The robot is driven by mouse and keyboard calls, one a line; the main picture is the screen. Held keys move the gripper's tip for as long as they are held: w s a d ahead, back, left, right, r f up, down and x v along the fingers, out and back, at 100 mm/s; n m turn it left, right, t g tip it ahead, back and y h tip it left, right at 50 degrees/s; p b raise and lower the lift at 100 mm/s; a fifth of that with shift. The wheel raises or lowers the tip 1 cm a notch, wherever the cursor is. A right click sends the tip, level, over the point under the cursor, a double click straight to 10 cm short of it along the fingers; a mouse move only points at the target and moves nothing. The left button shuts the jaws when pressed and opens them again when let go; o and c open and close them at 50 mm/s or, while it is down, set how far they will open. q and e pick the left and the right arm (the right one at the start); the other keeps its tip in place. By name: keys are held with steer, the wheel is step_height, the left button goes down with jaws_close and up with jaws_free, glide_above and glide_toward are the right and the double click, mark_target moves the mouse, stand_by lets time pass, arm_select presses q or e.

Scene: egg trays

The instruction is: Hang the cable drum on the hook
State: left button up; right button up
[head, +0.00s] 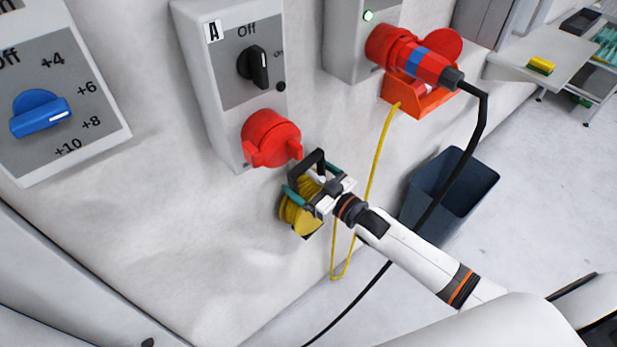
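The cable drum (301,217) is wound with yellow cable and has a black handle and teal bars. It is in front of the wall, just below the red socket on box A, clear of the floor. My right gripper (323,188) reaches in from the right and is closed around the drum's upper frame, partly covering it. A yellow cable (377,165) loops down from the drum and runs up to the orange holder. I cannot make out a hook; it may be hidden behind the drum or gripper. My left gripper is not in view.
Switch box A (215,85) with a capped red socket (270,138) is on the wall. A red plug (415,60) sits above an orange holder (420,97); its black cable hangs down. A dark bin (450,190) stands on the floor. A blue-knob panel (60,100) is at left.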

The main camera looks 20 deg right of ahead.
steer(key=shift+o, duration=1.3)
steer(key=shift+s+f, duration=0.15)
steer(key=shift+s+d, duration=0.1)
steer(key=shift+s, duration=0.05)
steer(key=b+v, duration=0.1)
steer(key=v, duration=1)
steer(key=shift+s, duration=0.25)
steer(key=s+d+f+m+g+h, duration=0.1)
steer(key=s+d+f+g+h, duration=0.15)
steer(key=f, duration=0.75)
steer(key=s+d+f+m+g+h, duration=0.1)
steer(key=s+d+f+h, duration=0.15)
steer(key=f, duration=0.65)
steer(key=s+d+f+m+g+h, duration=0.1)
steer(key=s+d+f+g+h, duration=0.15)
steer(key=f, duration=0.75)
steer(key=s+a+f+g, duration=0.2)
steer(key=s+f, duration=0.4)
steer(key=s, duration=0.3)
steer(key=s+a+f+g, duration=0.3)
steer(key=s+f, duration=0.3)
steer(key=s, duration=0.4)
steer(key=s+a+f+g, duration=0.2)
steer(key=s+f+g, duration=0.2)
steer(key=s, duration=0.6)
step_height(320, 180, down, 3)
steer(key=shift+a+r+m, duration=0.1)
steer(key=shift+a+m, duration=0.2)
steer(key=shift+m, duration=0.1)
